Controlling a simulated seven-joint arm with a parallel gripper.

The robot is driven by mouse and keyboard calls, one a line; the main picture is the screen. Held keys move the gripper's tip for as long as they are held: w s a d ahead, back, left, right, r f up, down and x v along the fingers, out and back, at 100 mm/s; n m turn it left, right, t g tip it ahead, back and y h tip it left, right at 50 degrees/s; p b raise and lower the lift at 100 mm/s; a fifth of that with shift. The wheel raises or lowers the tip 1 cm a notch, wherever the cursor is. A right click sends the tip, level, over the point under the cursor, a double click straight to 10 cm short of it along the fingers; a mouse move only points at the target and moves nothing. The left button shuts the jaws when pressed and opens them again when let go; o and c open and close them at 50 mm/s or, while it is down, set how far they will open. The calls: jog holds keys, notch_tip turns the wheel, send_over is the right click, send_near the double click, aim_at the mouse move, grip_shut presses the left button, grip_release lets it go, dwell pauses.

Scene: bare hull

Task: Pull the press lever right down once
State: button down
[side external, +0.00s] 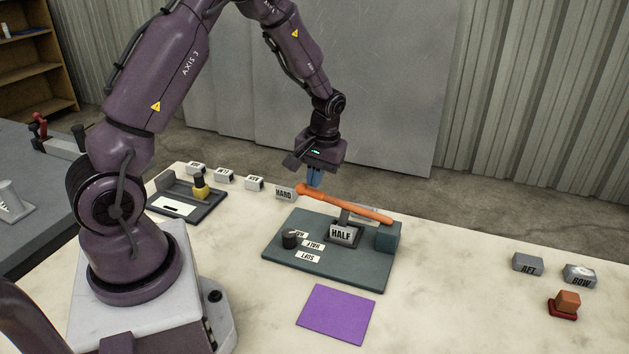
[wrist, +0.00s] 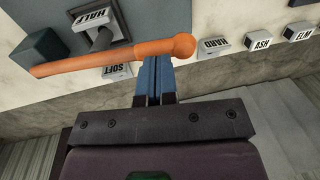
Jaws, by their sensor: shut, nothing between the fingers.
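The orange press lever (side external: 345,203) is a long bar with a rounded knob at its upper left end. It slopes down to the right over a dark teal base plate (side external: 335,270) and rests on a grey pivot post. A teal block (side external: 386,239) stands at its lower right end. In the wrist view the lever (wrist: 110,57) crosses the upper part, with the knob at the right. My gripper (side external: 314,180) has blue fingers, shut and empty, pointing down close by the knob end. In the wrist view the fingertips (wrist: 153,62) meet the lever's outline; I cannot tell whether they touch it.
A HALF sign (side external: 342,234) stands before the pivot, and a black dial (side external: 290,239) with labels sits on the plate. A HARD block (side external: 285,193) stands behind the knob. A purple mat (side external: 336,314) lies in front. A red-orange button-like piece (side external: 566,304) is at right.

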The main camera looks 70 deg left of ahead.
jog(key=shift+f, duration=0.65)
jog(key=shift+s+a+f, duration=0.15)
jog(key=shift+f, duration=0.45)
jog(key=shift+s+a+f, duration=0.15)
jog(key=shift+f, duration=0.4)
jog(key=shift+r, duration=0.1)
notch_tip(320, 180, up, 13)
jog(key=s+d+r+m+t+h, duration=0.1)
jog(key=s+d+r+m+t, duration=0.5)
jog(key=s+d+r+m, duration=0.3)
jog(key=s+d+r, duration=0.4)
jog(key=s+d, duration=0.1)
jog(key=d, duration=0.3)
jog(key=shift+s+d+t, duration=0.15)
jog(key=shift+s+t, duration=0.15)
jog(key=shift+t, duration=0.1)
